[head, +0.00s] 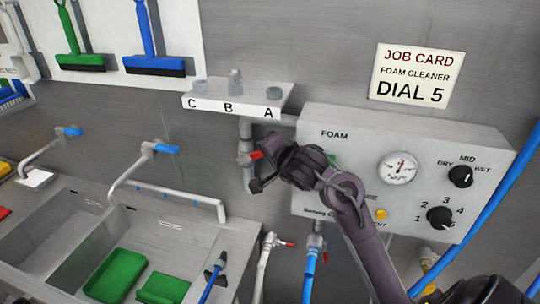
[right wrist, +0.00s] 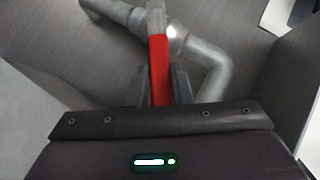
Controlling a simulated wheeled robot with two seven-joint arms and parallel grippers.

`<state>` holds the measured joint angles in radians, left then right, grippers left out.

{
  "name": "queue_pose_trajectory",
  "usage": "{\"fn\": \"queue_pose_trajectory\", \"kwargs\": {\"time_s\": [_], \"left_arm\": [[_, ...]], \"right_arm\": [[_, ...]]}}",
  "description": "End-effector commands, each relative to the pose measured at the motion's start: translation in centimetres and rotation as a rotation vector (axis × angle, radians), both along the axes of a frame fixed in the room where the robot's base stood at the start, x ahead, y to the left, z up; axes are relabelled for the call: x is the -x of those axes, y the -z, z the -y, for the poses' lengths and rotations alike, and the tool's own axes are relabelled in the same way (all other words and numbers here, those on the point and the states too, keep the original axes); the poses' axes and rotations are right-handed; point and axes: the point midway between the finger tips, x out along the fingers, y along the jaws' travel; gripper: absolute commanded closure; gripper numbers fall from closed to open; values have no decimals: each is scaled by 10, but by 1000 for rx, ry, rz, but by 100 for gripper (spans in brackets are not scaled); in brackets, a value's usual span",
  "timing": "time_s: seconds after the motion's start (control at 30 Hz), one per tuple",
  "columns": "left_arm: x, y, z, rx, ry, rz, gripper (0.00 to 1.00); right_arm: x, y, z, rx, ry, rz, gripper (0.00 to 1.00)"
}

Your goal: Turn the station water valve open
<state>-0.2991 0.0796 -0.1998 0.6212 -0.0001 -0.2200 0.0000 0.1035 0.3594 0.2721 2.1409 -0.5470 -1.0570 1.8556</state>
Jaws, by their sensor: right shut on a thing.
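The station water valve has a red lever handle (head: 256,155) on a grey vertical pipe (head: 246,135), left of the foam panel. My right gripper (head: 266,170) reaches it from the right and partly covers the valve. In the right wrist view the red handle (right wrist: 159,65) lies between the two dark fingers of the gripper (right wrist: 161,88), which is shut on it. The grey pipe (right wrist: 208,68) bends away behind the handle. My left gripper is not in view.
The foam panel (head: 330,150) has a gauge (head: 398,168) and two black knobs. A shelf (head: 215,103) marked C, B, A sits above the valve. Other red-handled (head: 286,243) and blue-handled taps are nearby. A sink with green trays (head: 115,275) stands at lower left. A blue hose (head: 500,185) hangs at right.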

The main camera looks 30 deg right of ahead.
Motion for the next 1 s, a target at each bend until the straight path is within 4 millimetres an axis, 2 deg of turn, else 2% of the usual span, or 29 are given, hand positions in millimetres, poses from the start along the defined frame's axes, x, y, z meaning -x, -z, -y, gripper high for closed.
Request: {"fn": "queue_pose_trajectory", "kwargs": {"time_s": [0.57, 0.6, 0.73, 1.0], "left_arm": [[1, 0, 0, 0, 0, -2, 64], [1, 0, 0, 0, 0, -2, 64], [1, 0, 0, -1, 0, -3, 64], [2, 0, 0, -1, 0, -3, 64]], "right_arm": [[-1, -1, -1, 23, 0, -29, 100], [-1, -1, -1, 22, -1, -29, 75], [-1, -2, -1, 22, 0, -28, 58], [-1, -2, -1, 21, 0, -26, 58]]}}
